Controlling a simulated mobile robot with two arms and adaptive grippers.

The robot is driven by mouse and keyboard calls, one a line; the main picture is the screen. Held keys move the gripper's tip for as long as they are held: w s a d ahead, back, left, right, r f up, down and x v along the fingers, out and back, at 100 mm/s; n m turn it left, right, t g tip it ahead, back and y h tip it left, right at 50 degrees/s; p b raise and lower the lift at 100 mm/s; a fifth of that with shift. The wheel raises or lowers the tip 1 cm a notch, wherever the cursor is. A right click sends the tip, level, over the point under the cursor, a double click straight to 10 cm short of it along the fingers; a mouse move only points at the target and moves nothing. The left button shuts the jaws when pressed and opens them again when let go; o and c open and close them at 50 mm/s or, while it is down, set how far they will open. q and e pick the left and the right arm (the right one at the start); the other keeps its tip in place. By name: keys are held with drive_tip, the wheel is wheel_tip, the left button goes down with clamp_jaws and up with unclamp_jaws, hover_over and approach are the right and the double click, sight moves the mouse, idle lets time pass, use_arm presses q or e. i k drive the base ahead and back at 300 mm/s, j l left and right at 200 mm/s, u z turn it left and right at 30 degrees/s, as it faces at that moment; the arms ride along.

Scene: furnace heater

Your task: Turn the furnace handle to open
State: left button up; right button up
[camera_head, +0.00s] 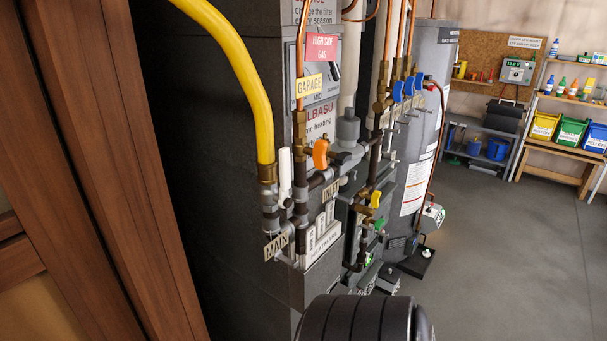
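The grey furnace cabinet (215,130) stands left of centre, with pipes and valve handles on its front right side. A white lever handle (285,172) points upright beside the yellow pipe, above a "MAIN" tag (276,246). An orange handle (320,153) sits on a pipe to its right. A yellow handle (375,199) is farther right and lower. Blue handles (398,91) are on the copper pipes higher up. Which handle is the furnace's own I cannot tell from the small tags. Neither gripper is in view; a dark ribbed rounded part at the bottom centre is probably mine.
A thick yellow pipe (240,75) curves down in front of the cabinet. Brown wooden framing (110,150) fills the left edge. A grey tank (425,130) stands behind the pipes. Shelves with coloured bins (572,133) are at the back right. The grey floor (510,260) is open at right.

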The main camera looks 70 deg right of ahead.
sight(381, 223)
drive_tip(key=z, duration=2.75)
